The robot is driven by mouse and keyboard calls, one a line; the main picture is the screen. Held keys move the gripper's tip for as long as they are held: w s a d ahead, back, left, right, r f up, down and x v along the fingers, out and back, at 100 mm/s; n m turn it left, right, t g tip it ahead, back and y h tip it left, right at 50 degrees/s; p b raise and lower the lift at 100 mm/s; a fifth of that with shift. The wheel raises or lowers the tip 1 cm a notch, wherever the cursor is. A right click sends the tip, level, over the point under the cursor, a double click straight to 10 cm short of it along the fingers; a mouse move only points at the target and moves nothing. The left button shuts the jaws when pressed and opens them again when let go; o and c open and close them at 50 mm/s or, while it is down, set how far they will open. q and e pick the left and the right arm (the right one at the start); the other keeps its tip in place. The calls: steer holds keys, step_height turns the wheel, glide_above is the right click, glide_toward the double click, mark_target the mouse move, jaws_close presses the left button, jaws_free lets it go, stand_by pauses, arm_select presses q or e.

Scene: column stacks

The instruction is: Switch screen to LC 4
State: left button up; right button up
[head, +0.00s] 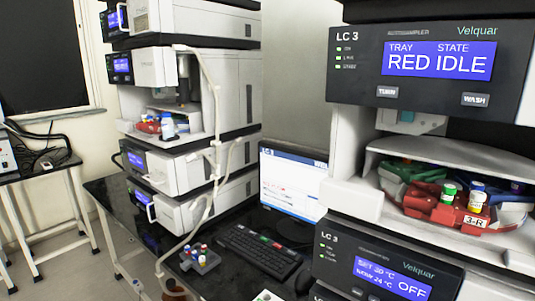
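A computer screen (290,182) stands on the dark bench between two instrument stacks. Neither of my grippers shows in the head view.
The near right stack bears an LC 3 autosampler panel (440,62) reading "TRAY RED STATE IDLE", with a red tray (440,212) marked 3-R below. Another stack (190,165) stands left. A small vial rack (199,259) sits left of the keyboard. A pale tube (213,150) hangs down the left stack.

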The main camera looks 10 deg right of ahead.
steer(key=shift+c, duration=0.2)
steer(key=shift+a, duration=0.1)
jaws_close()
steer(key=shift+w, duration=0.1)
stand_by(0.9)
